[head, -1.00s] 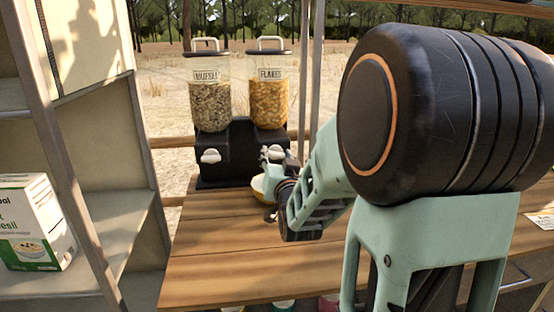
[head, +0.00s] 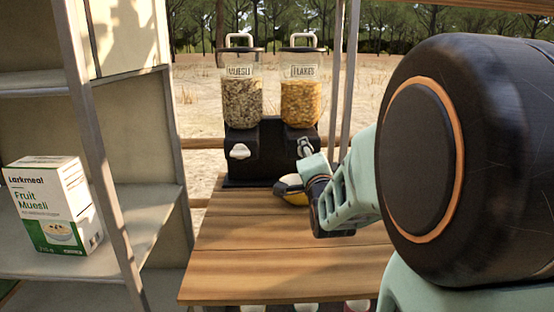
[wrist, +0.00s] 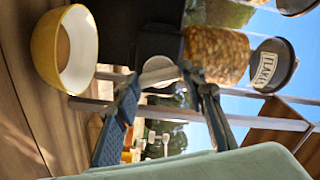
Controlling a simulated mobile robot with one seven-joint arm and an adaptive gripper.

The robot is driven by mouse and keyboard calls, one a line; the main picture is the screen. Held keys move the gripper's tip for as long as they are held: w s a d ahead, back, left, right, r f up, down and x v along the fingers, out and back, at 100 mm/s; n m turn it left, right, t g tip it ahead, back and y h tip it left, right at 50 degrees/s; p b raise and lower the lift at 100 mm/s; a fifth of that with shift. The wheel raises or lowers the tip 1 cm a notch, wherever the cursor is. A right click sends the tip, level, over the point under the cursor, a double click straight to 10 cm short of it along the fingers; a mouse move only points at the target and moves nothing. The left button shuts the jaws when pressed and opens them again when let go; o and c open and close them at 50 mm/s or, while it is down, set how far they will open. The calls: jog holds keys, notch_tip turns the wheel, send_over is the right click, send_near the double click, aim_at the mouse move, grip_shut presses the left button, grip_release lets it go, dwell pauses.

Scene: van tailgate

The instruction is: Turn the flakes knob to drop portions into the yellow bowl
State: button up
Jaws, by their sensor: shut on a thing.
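The flakes dispenser (head: 300,100) is a clear jar of orange flakes on a black stand, to the right of the muesli jar. Its pale knob (wrist: 158,72) is between my fingertips in the wrist view. My gripper (head: 305,147) is shut on this knob at the front of the stand; the fingers and wrist hide most of it in the head view. The yellow bowl (head: 291,189) stands on the table below the knob, partly behind my wrist. In the wrist view the bowl (wrist: 48,50) shows its white inside, with no flakes visible in the part I see.
The muesli dispenser (head: 243,100) with its white knob (head: 240,151) is just left. A Fruit Muesli box (head: 52,205) sits on the shelf at left. The wooden table (head: 270,265) is clear in front. A metal post stands right of the flakes jar.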

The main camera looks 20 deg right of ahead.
jog(key=shift+m+b, duration=0.85)
jog(key=shift+m, duration=1.35)
jog(key=o, duration=1.2)
jog(key=shift+c, duration=0.2)
